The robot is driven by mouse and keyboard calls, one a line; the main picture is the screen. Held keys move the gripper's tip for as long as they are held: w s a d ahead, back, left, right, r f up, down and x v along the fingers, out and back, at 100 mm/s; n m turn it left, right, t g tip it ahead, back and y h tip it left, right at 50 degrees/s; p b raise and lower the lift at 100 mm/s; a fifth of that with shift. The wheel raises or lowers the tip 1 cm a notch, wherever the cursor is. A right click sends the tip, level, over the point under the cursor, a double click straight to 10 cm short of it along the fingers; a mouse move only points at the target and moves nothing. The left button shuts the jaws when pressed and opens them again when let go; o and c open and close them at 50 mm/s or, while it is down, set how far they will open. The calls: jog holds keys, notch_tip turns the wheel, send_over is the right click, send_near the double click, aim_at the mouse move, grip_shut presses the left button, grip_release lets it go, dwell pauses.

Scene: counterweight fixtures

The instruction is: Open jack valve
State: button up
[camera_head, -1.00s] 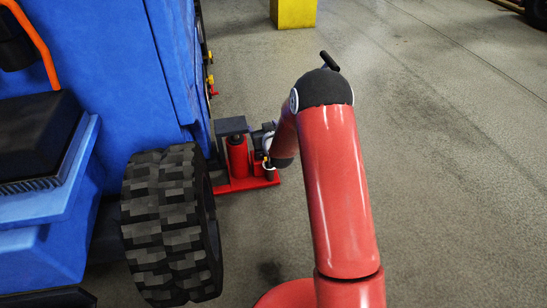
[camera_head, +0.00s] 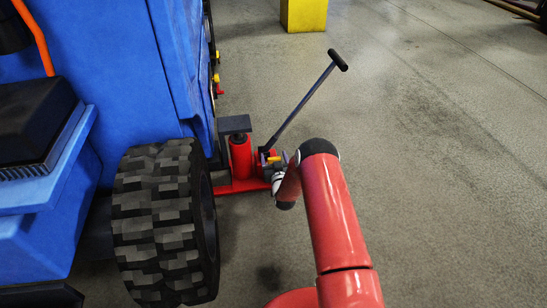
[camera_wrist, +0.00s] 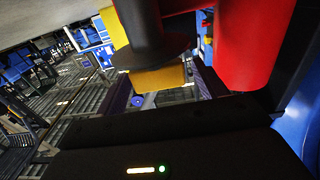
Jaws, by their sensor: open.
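The red floor jack (camera_head: 240,157) stands beside the blue vehicle, just beyond the big tire. Its long dark handle (camera_head: 306,101) slants up to the right. A small yellow part, apparently the valve knob (camera_head: 273,159), shows at the jack's right end. My gripper (camera_head: 274,164) is at that end, close to the knob and partly hidden by my arm. In the wrist view, the yellow knob (camera_wrist: 158,78) hangs under a dark disc beside a red cylinder (camera_wrist: 250,45). My open gripper's dark body fills the lower part; its fingertips are hard to make out, and contact cannot be told.
The blue vehicle (camera_head: 105,70) and its black tire (camera_head: 160,225) crowd the jack's left side. The jack handle rises above my arm. A yellow block (camera_head: 303,14) stands at the back. The concrete floor to the right is clear.

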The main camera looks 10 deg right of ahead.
jog(key=shift+w, duration=0.9)
jog(key=c, duration=1)
